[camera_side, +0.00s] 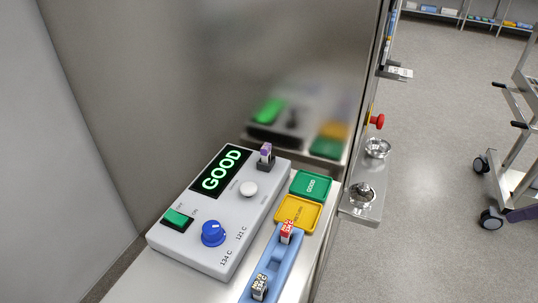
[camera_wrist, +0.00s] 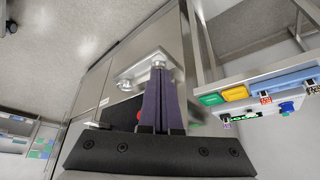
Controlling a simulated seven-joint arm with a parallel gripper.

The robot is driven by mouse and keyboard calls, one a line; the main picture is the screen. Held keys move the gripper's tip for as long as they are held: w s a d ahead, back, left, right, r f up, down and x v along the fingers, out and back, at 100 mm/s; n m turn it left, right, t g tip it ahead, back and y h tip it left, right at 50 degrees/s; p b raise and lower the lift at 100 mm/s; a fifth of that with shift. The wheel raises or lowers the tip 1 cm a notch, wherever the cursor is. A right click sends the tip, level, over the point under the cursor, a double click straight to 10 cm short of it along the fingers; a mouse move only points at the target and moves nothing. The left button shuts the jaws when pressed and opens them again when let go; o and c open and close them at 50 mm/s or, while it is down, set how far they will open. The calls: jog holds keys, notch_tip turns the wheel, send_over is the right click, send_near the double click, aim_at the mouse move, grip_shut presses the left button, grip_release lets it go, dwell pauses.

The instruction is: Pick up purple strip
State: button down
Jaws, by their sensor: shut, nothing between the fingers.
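The purple strip (camera_side: 266,150) stands upright in a small dark holder at the back right corner of the white tester (camera_side: 193,241). Its top is purple and its lower part is pale. In the wrist view it is a tiny purple mark (camera_wrist: 226,120) at the right, beside the tester's lit display. My gripper (camera_wrist: 158,72) is shut and empty, its two dark purple fingers side by side. It is well away from the strip, pointing toward the steel ledge with metal bowls. My gripper is out of the side view.
The tester shows a green GOOD display (camera_side: 222,170) and a blue knob (camera_side: 213,233). A steel wall stands behind.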

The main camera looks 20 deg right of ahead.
dwell(0.4)
jog(key=shift+c, duration=2.3)
grip_release()
